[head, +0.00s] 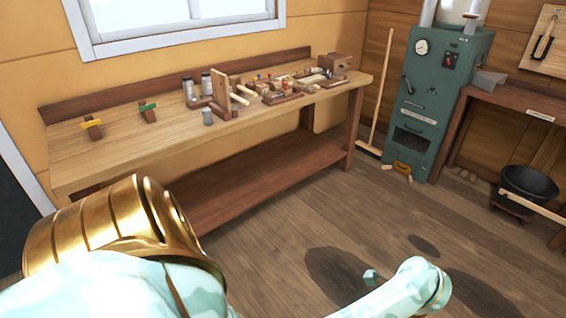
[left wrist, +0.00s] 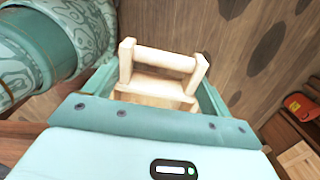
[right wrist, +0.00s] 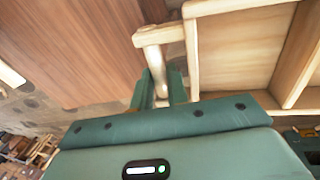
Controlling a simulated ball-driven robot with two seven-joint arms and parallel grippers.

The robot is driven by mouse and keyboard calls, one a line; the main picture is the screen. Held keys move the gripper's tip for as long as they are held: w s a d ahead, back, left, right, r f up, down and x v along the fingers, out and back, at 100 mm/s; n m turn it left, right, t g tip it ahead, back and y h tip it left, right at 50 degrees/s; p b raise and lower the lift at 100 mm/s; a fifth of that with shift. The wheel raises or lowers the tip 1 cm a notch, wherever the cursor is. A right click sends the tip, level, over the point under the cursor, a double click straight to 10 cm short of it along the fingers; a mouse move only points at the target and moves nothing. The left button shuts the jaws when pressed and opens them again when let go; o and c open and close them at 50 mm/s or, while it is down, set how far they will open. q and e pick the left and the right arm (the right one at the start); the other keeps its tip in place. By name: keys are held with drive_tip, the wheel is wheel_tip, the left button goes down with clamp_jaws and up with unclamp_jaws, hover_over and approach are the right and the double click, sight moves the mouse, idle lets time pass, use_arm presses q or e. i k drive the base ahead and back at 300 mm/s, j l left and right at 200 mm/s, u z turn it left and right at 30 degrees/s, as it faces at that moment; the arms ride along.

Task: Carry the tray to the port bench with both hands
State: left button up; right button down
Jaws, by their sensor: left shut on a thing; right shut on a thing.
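The tray is pale wood. In the left wrist view its handle end (left wrist: 165,58), a round bar between two posts, lies at my left gripper (left wrist: 157,92), which is shut on it. In the right wrist view the tray (right wrist: 240,55) shows a long rail and a compartment with dividers. My right gripper (right wrist: 160,88) is shut on the handle at that end. The tray and both grippers are outside the head view. A wooden bench (head: 100,165) stands under the window in the head view; I cannot tell whether it is the port bench.
A green stove (head: 440,100) and a black pot (head: 528,185) stand right. Plank floor (head: 330,215) lies open before the bench.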

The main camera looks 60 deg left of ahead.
sight(132, 143)
drive_tip(key=u, duration=1.75)
drive_tip(key=i+u, duration=0.1)
drive_tip(key=u, duration=0.65)
drive_tip(key=i+u, duration=0.15)
drive_tip(key=u, duration=0.25)
drive_tip(key=i+u, duration=0.1)
drive_tip(key=u, duration=0.3)
drive_tip(key=i+l, duration=0.3)
drive_tip(key=i, duration=0.15)
drive_tip(key=i+l, duration=0.3)
drive_tip(key=i, duration=0.15)
drive_tip(key=i+l, duration=0.35)
drive_tip(key=i, duration=0.15)
